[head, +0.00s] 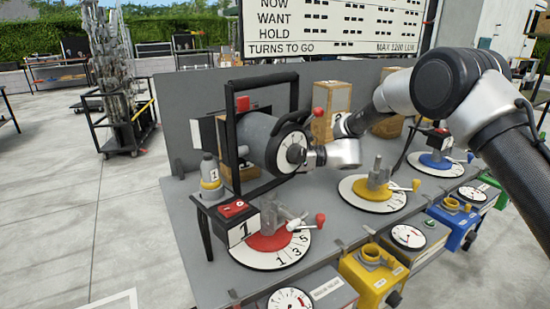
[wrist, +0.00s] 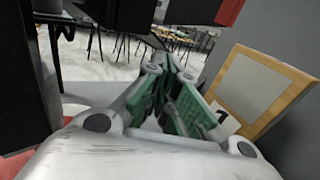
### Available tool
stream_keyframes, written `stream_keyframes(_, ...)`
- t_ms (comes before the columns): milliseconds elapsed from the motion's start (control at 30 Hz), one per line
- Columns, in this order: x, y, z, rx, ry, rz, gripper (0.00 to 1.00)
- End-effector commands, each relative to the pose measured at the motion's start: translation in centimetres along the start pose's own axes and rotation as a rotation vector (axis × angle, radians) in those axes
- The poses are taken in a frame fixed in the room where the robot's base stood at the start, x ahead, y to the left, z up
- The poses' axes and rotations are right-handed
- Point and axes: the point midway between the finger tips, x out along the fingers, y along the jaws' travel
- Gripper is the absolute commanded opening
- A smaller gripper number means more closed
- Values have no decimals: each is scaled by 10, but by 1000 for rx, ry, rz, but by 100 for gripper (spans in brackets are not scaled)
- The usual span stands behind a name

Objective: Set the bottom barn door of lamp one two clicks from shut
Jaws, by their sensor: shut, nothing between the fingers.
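Lamp one is a grey drum (head: 258,138) in a black yoke, with a white dial on its near end, above a red turntable base marked 1 (head: 268,241). Black plates and bars show at its left side; I cannot tell which is the bottom barn door. My gripper (head: 311,158) is beside the dial end of the lamp, its fingers mostly hidden in the head view. In the wrist view my gripper (wrist: 172,82) has its green-padded fingers closed together and empty. Dark panels are close at the left and top there, with a red part at the top right.
A board with WANT and HOLD rows (head: 333,22) stands behind. Yellow (head: 373,190) and blue (head: 436,161) turntables stand to the right on the grey bench. A wooden-framed panel (wrist: 258,88) is close on the right in the wrist view.

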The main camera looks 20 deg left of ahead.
Motion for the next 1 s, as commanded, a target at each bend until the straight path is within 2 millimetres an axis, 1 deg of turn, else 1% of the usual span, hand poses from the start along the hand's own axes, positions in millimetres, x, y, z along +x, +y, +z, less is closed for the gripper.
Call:
stream_keyframes(167,6,0,0,0,0,0,0)
stream_keyframes(567,7,0,1,0,0,0,0)
stream_keyframes(1000,9,-5,11,-1,0,0,0)
